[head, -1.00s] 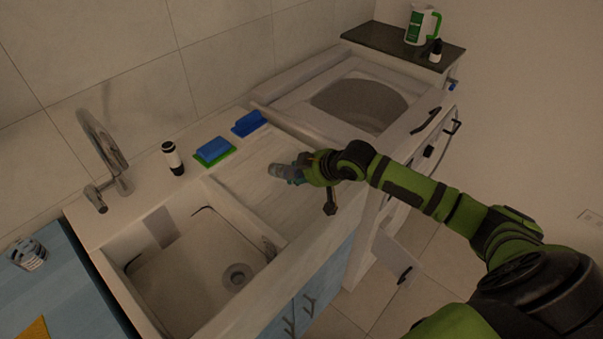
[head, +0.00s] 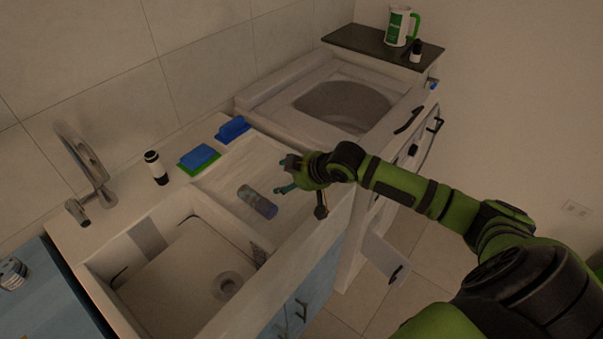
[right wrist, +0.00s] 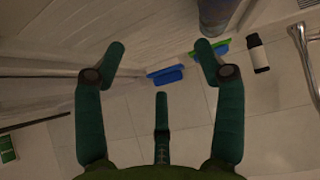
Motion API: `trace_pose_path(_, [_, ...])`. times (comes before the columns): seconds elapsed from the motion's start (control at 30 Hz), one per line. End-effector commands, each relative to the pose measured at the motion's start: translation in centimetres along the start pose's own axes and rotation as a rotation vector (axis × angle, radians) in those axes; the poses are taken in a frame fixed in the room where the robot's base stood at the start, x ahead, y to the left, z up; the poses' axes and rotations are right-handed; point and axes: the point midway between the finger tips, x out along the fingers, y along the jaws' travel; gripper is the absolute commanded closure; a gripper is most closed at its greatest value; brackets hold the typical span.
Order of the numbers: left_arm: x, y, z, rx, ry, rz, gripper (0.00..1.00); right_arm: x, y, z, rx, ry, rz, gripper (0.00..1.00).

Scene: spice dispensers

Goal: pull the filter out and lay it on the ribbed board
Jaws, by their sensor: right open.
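The filter, a small grey-blue cylinder (head: 257,202), lies on its side on the ribbed board (head: 224,180) beside the sink. Its end also shows at the top of the right wrist view (right wrist: 215,14). My right gripper (head: 285,175) is open and empty, to the right of the filter and apart from it. In the right wrist view its green fingers (right wrist: 160,60) are spread with nothing between them. My left gripper is not in view.
Blue and green sponges (head: 199,158) and a dark-capped bottle (head: 156,168) stand along the back by the sink (head: 195,262).

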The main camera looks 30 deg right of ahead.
Motion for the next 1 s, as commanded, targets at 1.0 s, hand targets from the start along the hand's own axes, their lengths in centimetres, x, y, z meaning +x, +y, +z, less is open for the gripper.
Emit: trace_pose_path(1.0, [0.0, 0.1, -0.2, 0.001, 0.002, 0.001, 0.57, -10.6, -0.1, -0.1, -0.002, 0.002, 0.0, 0.3])
